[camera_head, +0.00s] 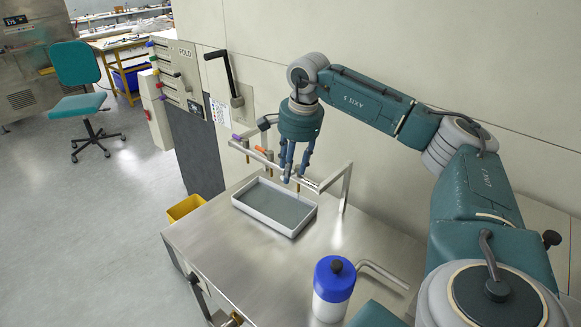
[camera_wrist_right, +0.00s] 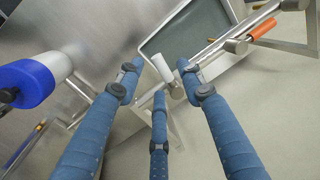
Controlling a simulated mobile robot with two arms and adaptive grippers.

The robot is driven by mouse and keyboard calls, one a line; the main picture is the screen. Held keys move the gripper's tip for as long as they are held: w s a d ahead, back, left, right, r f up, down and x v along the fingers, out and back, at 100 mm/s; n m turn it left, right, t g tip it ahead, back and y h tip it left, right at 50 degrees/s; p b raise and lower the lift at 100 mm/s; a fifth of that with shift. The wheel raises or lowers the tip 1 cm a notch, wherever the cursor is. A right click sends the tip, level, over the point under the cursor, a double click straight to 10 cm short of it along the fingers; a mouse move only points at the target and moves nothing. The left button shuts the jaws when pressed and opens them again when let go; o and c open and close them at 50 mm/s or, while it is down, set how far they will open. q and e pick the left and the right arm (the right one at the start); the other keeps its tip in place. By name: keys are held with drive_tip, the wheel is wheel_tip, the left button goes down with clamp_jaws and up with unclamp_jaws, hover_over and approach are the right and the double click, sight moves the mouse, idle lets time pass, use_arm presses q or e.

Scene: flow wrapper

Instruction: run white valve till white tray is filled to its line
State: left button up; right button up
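The white tray (camera_head: 308,218) sits on the steel table below a valve rail; its interior is grey-green, and I cannot make out the fill line or liquid level. The tray also shows in the right wrist view (camera_wrist_right: 148,47). My right gripper (camera_head: 294,178) points down over the rail's near end, hiding most of the white valve there. In the right wrist view, the white valve handle (camera_wrist_right: 160,67) lies just beyond and between the spread fingertips of the right gripper (camera_wrist_right: 160,76). The fingers look open, with no clear grip on it. My left gripper is out of view.
Purple (camera_head: 238,140) and orange (camera_head: 264,153) valve handles stand farther along the rail. A white bottle with a blue lid (camera_head: 335,275) and bent spout stands at the table's front. A yellow bin (camera_head: 184,208) is beside the table. The table left of the bottle is clear.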

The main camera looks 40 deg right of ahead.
drive_tip(key=shift+w+f, duration=0.15)
drive_tip(key=shift+f, duration=0.35)
drive_tip(key=shift+c, duration=0.3)
clamp_jaws()
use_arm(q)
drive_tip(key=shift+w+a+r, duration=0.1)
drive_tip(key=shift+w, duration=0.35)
